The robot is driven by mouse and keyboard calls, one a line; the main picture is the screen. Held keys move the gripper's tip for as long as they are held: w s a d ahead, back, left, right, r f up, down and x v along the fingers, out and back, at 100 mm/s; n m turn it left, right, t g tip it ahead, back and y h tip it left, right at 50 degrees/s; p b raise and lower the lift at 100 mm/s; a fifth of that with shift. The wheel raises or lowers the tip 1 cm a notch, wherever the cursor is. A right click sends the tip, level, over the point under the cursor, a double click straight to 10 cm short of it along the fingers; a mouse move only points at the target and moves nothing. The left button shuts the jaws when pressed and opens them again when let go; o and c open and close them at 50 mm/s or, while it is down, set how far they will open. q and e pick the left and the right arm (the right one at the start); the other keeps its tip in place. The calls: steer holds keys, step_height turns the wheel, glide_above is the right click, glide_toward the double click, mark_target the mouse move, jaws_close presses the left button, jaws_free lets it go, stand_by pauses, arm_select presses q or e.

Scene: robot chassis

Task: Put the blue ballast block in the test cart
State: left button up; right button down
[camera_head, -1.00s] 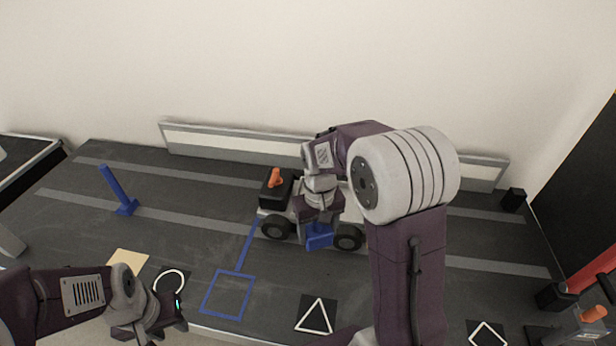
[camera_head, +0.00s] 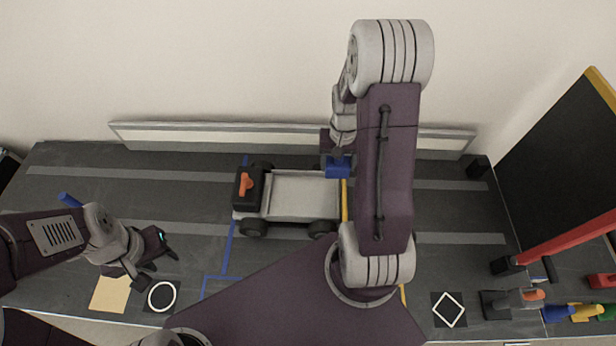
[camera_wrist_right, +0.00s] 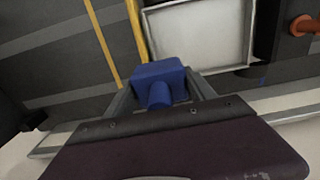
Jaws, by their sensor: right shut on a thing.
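The blue ballast block (camera_head: 338,166) has a knob and is held in my right gripper (camera_head: 338,158), near the cart's far right corner in the head view. In the right wrist view the block (camera_wrist_right: 158,75) sits between the two fingers (camera_wrist_right: 160,92). The test cart (camera_head: 292,194) has an empty light grey tray, black wheels and a dark end with an orange handle. The tray (camera_wrist_right: 200,33) shows just beyond the block in the wrist view. The block's height above the surface is hard to tell. My left gripper (camera_head: 158,262) is open and empty at the front left.
A pale wall rail (camera_head: 220,138) runs behind the dark track table. A blue post (camera_head: 70,200) is partly behind my left arm. A red bar (camera_head: 565,240) and several coloured items (camera_head: 575,312) stand at the right. My right arm covers the table's middle right.

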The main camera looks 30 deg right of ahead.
steer(key=shift+d, duration=0.25)
steer(key=shift+a, duration=0.25)
steer(key=a+f, duration=0.2)
steer(key=a, duration=0.1)
steer(key=a+f+b, duration=0.1)
steer(key=a+f, duration=0.1)
steer(key=a, duration=0.2)
steer(key=a+f, duration=0.2)
steer(key=a, duration=0.2)
steer(key=shift+w+a+f, duration=0.25)
steer(key=shift+w+f, duration=0.05)
steer(key=shift+f, duration=0.05)
step_height(320, 180, down, 3)
steer(key=shift+s+f+b, duration=0.1)
steer(key=shift+b, duration=0.5)
steer(key=shift+f, duration=0.45)
